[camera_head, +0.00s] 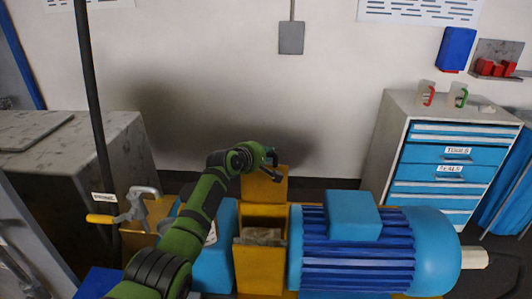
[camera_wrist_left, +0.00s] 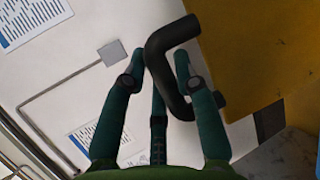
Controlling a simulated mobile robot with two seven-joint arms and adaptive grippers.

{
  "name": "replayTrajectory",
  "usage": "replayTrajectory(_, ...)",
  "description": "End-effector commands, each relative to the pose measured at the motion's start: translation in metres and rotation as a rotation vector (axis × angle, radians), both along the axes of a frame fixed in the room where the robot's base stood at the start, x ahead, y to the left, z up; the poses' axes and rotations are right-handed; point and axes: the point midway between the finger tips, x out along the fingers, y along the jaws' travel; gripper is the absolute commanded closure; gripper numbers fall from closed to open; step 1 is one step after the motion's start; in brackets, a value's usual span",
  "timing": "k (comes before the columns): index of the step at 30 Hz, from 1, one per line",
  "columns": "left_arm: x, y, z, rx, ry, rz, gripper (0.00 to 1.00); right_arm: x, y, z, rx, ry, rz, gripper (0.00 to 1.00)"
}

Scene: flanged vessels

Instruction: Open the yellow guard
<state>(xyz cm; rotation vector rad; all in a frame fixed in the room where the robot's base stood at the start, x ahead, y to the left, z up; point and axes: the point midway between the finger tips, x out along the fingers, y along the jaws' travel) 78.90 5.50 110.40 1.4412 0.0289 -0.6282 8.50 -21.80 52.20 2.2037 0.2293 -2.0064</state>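The yellow guard (camera_head: 266,190) stands raised, roughly upright, at the back of a yellow box between the blue housing and the blue motor. The box's top is open and a greyish part shows inside. My left gripper (camera_head: 268,161) is at the guard's upper edge. In the left wrist view, the guard (camera_wrist_left: 262,50) fills the upper right, with a black bent handle (camera_wrist_left: 160,62) on it. My right gripper is not in view.
The blue motor (camera_head: 355,250) lies right of the box, the blue housing (camera_head: 222,250) left. A valve with a yellow lever (camera_head: 125,212) stands further left, near a dark upright pole (camera_head: 92,100). A drawer cabinet (camera_head: 450,155) stands back right.

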Motion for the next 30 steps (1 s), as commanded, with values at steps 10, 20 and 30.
replayTrajectory(10, 0.0, 0.0, -0.001, 0.0, 0.003, 0.0, 0.49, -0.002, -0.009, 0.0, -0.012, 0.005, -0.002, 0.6)
replayTrajectory(20, -0.015, 0.007, 0.005, -0.001, 0.0, -0.001, 0.49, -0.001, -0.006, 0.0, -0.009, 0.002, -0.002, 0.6)
replayTrajectory(30, -0.052, 0.024, 0.023, -0.001, -0.001, 0.001, 0.49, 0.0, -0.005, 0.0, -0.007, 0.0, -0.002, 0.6)
